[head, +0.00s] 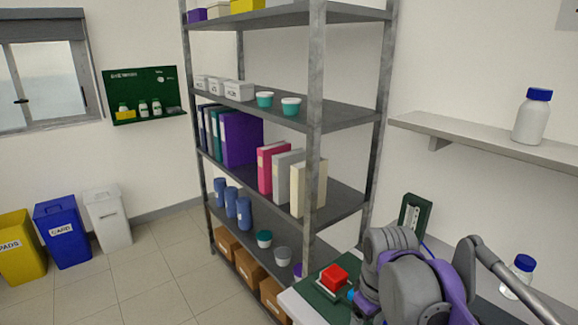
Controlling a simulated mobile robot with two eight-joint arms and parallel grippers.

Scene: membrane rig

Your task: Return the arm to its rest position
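A grey and purple arm of mine fills the lower right of the head view, folded over the bench. No gripper fingertips can be made out. A red block (334,277) sits on a small base on a green panel (304,289) just left of the arm. A clear bottle with a blue cap (522,264) stands behind the arm at the right, partly hidden by it.
A metal shelf rack (317,120) with binders, tubs and boxes stands behind the bench. A wall shelf (480,137) holds a white bottle (532,116) at the upper right. A dark green device (414,215) stands behind the arm. Yellow (20,245), blue (64,235) and white (108,220) bins stand at left.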

